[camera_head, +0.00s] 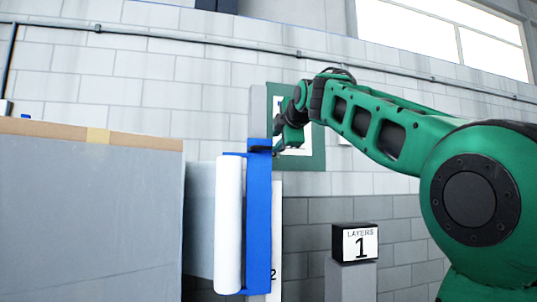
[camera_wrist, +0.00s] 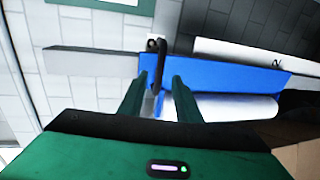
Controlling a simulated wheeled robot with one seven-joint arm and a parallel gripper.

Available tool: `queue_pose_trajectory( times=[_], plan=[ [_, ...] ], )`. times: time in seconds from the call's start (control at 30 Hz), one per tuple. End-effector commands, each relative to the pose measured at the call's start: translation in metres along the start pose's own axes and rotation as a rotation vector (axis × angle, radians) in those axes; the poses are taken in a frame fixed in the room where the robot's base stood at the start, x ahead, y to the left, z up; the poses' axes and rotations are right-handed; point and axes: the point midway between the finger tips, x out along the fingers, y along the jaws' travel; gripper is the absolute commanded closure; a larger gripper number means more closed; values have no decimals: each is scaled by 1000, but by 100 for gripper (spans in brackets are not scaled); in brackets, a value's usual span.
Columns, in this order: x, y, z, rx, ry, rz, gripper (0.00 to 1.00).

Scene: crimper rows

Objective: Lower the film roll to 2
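The white film roll (camera_head: 229,225) stands upright on a blue carriage (camera_head: 258,220) on a grey mast (camera_head: 258,105). In the wrist view the roll (camera_wrist: 235,107) lies beside the blue carriage (camera_wrist: 220,70). A black handle (camera_head: 259,149) sticks out near the carriage top. My gripper (camera_head: 278,149) is at the handle's right end. In the wrist view my two green fingers (camera_wrist: 159,80) stand apart, with the black handle (camera_wrist: 157,62) between them and narrow gaps showing on both sides. A white scale strip (camera_head: 274,275) with a "2" stands behind the carriage, level with its lower end.
A large grey wrapped load with a brown top (camera_head: 90,215) fills the left, close to the roll. A black "LAYERS 1" sign (camera_head: 355,243) sits on a grey post at the right. A green-framed board (camera_head: 315,160) hangs on the brick wall behind.

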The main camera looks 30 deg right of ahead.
Motion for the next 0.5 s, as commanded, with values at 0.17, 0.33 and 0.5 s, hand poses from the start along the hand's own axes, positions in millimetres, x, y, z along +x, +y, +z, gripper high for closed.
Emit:
queue_pose_trajectory(
  times=[0.17, 0.33, 0.5],
  plan=[
    [34, -1, 0, 1, -1, -2, 69],
    [62, -1, 1, 2, -1, -3, 69],
    [79, -1, 0, 2, -1, -1, 69]
  ],
)
